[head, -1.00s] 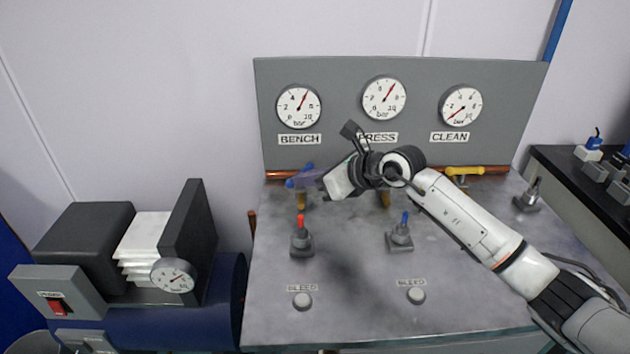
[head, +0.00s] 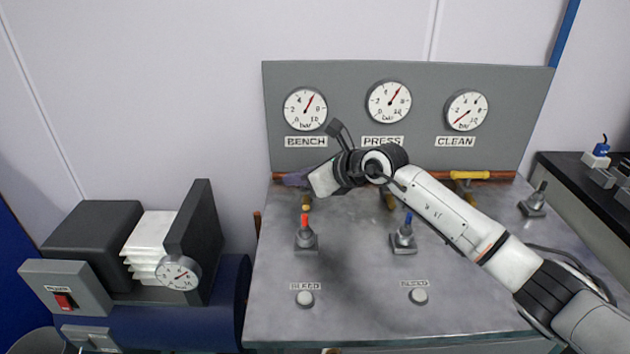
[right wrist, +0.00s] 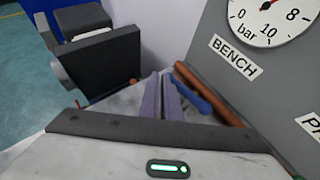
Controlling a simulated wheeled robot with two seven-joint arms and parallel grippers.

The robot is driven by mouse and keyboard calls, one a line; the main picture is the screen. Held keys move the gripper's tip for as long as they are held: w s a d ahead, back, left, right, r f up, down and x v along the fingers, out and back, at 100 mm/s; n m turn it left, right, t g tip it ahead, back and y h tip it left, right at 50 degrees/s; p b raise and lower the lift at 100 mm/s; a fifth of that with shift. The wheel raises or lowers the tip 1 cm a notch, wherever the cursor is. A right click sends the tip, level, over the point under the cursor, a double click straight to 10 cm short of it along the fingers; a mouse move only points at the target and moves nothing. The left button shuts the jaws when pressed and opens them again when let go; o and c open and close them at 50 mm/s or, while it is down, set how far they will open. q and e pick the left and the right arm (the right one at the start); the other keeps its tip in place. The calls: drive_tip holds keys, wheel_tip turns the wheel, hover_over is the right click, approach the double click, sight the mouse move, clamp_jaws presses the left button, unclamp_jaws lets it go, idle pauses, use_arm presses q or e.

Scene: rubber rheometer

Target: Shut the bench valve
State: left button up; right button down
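The bench valve's blue lever (right wrist: 200,92) shows in the right wrist view, beside the copper pipe and below the BENCH label. It lies just right of my right gripper's fingers and slants nearly along the pipe. My right gripper (right wrist: 162,97) has its two purple fingers close together, with nothing seen between them. In the head view this gripper (head: 296,180) is at the back left of the bench, under the BENCH gauge (head: 305,109), and hides the lever. I cannot tell whether finger and lever touch. The BENCH needle points up and right, well above zero. My left gripper is out of view.
Red (head: 305,232) and blue (head: 404,234) toggles stand on the grey bench (head: 350,315), with two BLEED buttons in front. A yellow lever (head: 469,174) lies on the pipe at the right. A press-like machine (head: 130,290) stands left. The bench front is clear.

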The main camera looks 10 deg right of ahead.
drive_tip(key=shift+s+a, duration=0.1)
drive_tip(key=shift+a, duration=0.2)
drive_tip(key=shift+d+b, duration=0.3)
drive_tip(key=shift+d, duration=0.6)
